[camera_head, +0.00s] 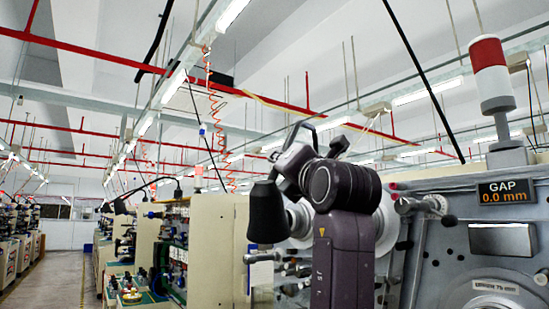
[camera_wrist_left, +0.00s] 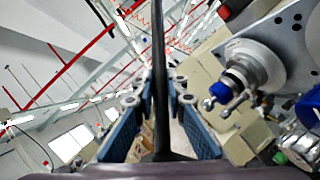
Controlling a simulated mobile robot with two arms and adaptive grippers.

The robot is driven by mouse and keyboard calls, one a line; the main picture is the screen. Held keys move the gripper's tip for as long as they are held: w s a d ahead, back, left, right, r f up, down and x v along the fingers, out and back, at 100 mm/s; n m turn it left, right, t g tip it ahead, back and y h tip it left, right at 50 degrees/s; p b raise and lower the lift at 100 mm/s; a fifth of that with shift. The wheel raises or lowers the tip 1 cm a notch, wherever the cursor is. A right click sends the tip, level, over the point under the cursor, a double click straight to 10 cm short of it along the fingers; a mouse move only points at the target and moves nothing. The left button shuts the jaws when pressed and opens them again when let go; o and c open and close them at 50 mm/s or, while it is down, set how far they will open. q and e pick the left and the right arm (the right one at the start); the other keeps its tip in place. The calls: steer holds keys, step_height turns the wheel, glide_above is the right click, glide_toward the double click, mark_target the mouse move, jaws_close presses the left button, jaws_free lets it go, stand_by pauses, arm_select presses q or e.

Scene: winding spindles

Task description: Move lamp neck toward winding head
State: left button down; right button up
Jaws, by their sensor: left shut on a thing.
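My left gripper (camera_wrist_left: 157,100) is shut on a thin black rod, the lamp neck (camera_wrist_left: 159,45), which runs upright between its blue-lined fingers in the left wrist view. In the head view my arm rises in the middle and hides much of the grip. A dark cone (camera_head: 267,212), seemingly the lamp's shade, hangs just left of the arm. Pale round winding parts (camera_head: 300,218) show partly behind the arm. A pale spindle with a blue collar (camera_wrist_left: 243,75) stands right of the gripper, apart from it, in the wrist view. My right gripper is not in view.
A grey machine panel with a GAP 0.0 mm display (camera_head: 507,190) and a red-white signal light (camera_head: 490,75) stands at the right. More machines (camera_head: 175,240) stand at the left along an open aisle (camera_head: 60,285).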

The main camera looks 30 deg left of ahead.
arm_select(q)
steer(key=shift+d, duration=0.15)
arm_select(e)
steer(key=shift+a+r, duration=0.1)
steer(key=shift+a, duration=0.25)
arm_select(q)
steer(key=c, duration=1.9)
jaws_free()
steer(key=shift+w, duration=0.15)
steer(key=shift+c, duration=0.2)
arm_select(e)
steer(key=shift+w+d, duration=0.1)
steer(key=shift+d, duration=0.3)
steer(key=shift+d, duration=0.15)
arm_select(q)
steer(key=v, duration=1.1)
steer(key=shift+s+d+f, duration=0.2)
steer(key=shift+s+d, duration=0.05)
steer(key=shift+d, duration=0.05)
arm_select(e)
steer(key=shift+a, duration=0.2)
